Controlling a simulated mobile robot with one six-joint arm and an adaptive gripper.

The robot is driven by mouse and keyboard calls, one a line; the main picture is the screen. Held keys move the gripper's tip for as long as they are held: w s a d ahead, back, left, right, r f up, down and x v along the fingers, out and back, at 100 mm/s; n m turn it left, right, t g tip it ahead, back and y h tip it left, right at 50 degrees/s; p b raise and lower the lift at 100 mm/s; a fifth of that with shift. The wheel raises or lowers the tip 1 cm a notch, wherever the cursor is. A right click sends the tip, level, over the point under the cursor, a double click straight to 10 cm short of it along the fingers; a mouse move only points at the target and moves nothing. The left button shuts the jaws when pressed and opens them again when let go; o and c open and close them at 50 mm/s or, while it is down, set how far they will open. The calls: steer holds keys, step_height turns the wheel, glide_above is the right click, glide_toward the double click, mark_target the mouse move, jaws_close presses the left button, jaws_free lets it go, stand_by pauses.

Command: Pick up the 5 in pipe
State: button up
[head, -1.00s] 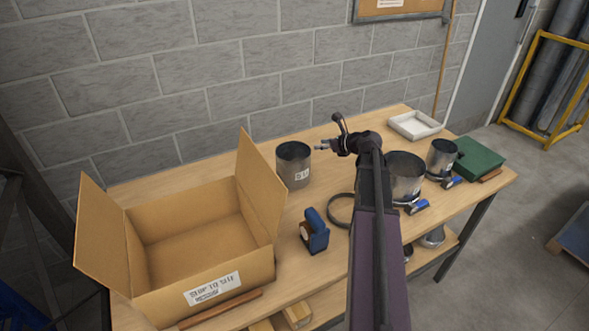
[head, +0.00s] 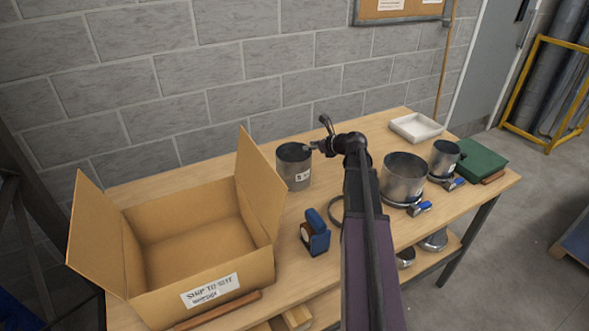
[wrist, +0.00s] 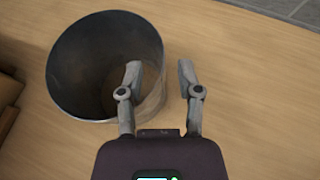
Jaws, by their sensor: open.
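A grey metal pipe (head: 293,168) stands upright and open-topped on the bench, right of the cardboard box. Its small white label seems to start with a 5; the rest is too small to read. My gripper (head: 313,147) is open at the pipe's upper right rim. In the wrist view the pipe (wrist: 75,75) is on the left. There my gripper (wrist: 160,78) has its left finger over the pipe's mouth and its right finger outside, with the right wall of the pipe between them. I cannot tell whether either finger touches it.
An open cardboard box (head: 200,262) stands left, its flap rising near the pipe. A blue tool (head: 315,238) and a dark ring (head: 336,210) lie in front. Right are a wider pipe (head: 404,172), a smaller pipe (head: 445,155), a white tray (head: 416,138) and a green case (head: 482,158).

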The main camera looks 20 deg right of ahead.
steer(key=shift+b+x, duration=0.6)
steer(key=shift+x, duration=1.2)
jaws_close()
